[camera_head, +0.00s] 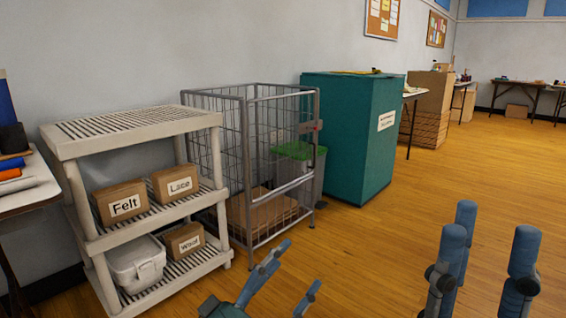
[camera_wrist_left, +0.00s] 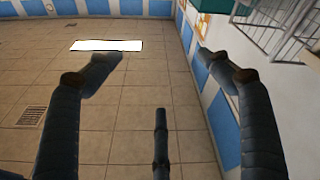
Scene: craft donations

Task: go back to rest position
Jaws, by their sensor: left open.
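My left gripper (camera_head: 288,274) is low in the middle of the head view, in front of the wire cage cart, with its blue-grey fingers spread. In the left wrist view the left gripper (camera_wrist_left: 160,62) is open, and nothing is between its fingers. My right gripper (camera_head: 492,250) is at the lower right of the head view. Its thick blue fingers point up and stand apart over the wooden floor, with no object between them. The rest of both arms is mostly out of the picture.
A cream slatted shelf (camera_head: 130,123) at left holds boxes labelled Felt (camera_head: 121,203), Lace (camera_head: 176,184) and Wool (camera_head: 184,241), plus a white bin (camera_head: 137,265). A wire cage cart (camera_head: 247,150) and teal cabinet (camera_head: 345,140) stand beyond. Open wooden floor (camera_head: 430,185) lies right.

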